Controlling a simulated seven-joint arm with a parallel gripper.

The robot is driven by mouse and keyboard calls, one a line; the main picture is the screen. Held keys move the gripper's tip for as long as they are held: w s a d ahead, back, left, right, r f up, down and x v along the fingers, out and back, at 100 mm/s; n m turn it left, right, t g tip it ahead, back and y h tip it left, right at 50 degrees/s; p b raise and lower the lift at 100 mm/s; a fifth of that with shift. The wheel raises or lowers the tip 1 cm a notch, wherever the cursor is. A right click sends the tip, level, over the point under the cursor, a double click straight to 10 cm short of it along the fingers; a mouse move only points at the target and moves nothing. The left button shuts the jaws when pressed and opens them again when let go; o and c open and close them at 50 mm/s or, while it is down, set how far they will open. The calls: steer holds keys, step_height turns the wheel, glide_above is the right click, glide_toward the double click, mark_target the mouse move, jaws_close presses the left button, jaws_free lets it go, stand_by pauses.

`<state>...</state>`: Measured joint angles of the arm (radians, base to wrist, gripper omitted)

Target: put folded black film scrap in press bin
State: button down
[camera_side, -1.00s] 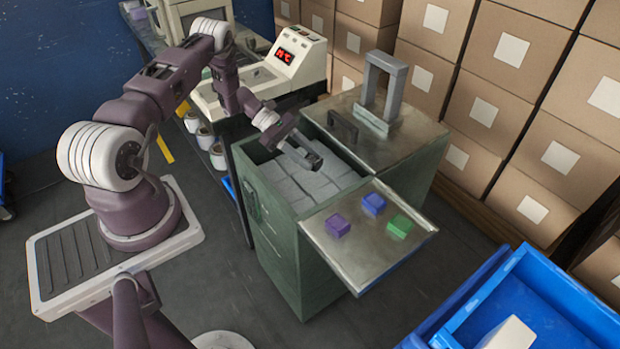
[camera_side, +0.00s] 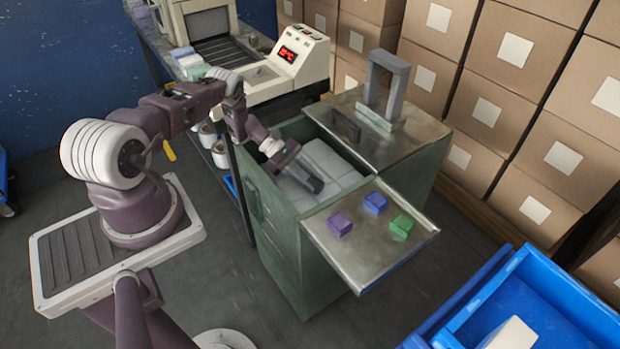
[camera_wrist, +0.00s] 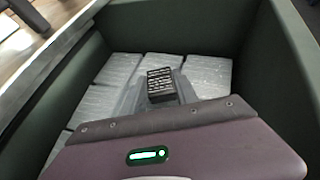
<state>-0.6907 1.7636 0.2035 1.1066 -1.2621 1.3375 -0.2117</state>
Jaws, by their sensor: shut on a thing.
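The folded black film scrap (camera_wrist: 160,84) is a small dark block with pale lines across it, between my gripper's fingers in the wrist view. My gripper (camera_side: 314,182) is shut on it and points down into the open press bin. The press bin is a green metal box; its inner wall (camera_wrist: 262,58) rises around the gripper in the wrist view, and its green outside (camera_side: 283,245) shows in the side view. Pale grey blocks (camera_wrist: 207,75) cover the bin's floor below the scrap. I cannot tell whether the scrap touches them. The scrap is not distinguishable in the side view.
A metal shelf (camera_side: 365,256) juts from the bin's front with purple (camera_side: 340,224), blue (camera_side: 375,203) and green (camera_side: 402,225) blocks. A metal lid with a grey arch (camera_side: 388,85) covers the bin's back. A cream machine (camera_side: 285,65) stands behind; stacked cartons line the right.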

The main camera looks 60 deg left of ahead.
steer(key=shift+f, duration=0.15)
steer(key=c, duration=0.9)
jaws_free()
steer(key=shift+c, duration=0.2)
